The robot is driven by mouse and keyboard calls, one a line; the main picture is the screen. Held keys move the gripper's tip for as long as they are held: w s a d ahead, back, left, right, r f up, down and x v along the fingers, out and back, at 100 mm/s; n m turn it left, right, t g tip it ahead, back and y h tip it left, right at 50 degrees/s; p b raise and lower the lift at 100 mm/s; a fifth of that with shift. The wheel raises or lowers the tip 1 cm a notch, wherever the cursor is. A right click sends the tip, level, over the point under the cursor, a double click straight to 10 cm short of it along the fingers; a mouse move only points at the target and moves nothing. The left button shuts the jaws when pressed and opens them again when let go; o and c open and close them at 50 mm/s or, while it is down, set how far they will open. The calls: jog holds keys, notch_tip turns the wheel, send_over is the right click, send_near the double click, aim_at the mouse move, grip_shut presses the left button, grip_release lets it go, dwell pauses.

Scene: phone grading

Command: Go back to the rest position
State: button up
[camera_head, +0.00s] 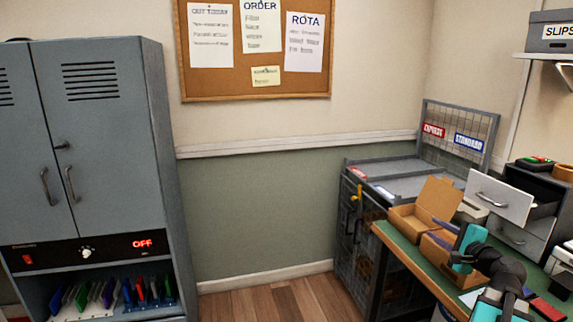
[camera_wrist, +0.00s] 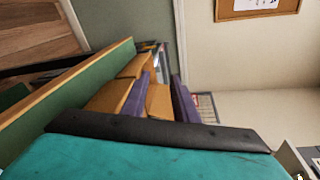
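My gripper (camera_head: 437,232) is over the green-topped bench (camera_head: 405,255) at the right of the head view. Its two purple fingers stand apart in the wrist view (camera_wrist: 162,88), with nothing visible held between them. The fingers point toward open cardboard boxes. One cardboard box (camera_head: 402,222) with its lid up stands at the bench's far edge. A second box (camera_head: 428,252) is nearer and partly hidden by my gripper.
A grey cabinet (camera_head: 95,140) at the left has an OFF display and a rack of several coloured items below. A wire cage trolley (camera_head: 352,225) and a drawer unit (camera_head: 500,198) flank the bench. The wooden floor (camera_head: 275,300) between is clear.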

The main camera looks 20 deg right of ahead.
jog(key=w+a+f+n+g+y, duration=0.25)
jog(key=w+a+f, duration=0.25)
jog(key=a+f, duration=0.6)
jog(key=w+a+f+n+g+y, duration=0.1)
jog(key=w+a+f+y, duration=0.3)
jog(key=a+f, duration=0.65)
jog(key=s+a+f+n+g+y, duration=0.1)
jog(key=s+a+f+n+g, duration=0.15)
jog(key=a+f, duration=0.75)
jog(key=s+a+f+n+g+y, duration=0.15)
jog(key=a+f+g, duration=0.25)
jog(key=a+f, duration=0.6)
jog(key=s+a+f+n+g+h, duration=0.1)
jog(key=s+a+f+n+g, duration=0.3)
jog(key=s+a+f, duration=0.5)
jog(key=s+a+f+n+g+h, duration=0.1)
jog(key=s+a+f+n+g, duration=0.25)
jog(key=s+f, duration=0.55)
jog(key=s+d+n+g+h, duration=0.2)
jog(key=s+d+n, duration=0.1)
jog(key=s, duration=0.4)
jog(key=s+d+f+n+g+h, duration=0.1)
jog(key=s+d+n+h, duration=0.2)
jog(key=s, duration=0.5)
jog(key=shift+d+f+n+g+p, duration=0.15)
jog(key=shift+n+g+p, duration=0.25)
jog(key=shift+n, duration=0.5)
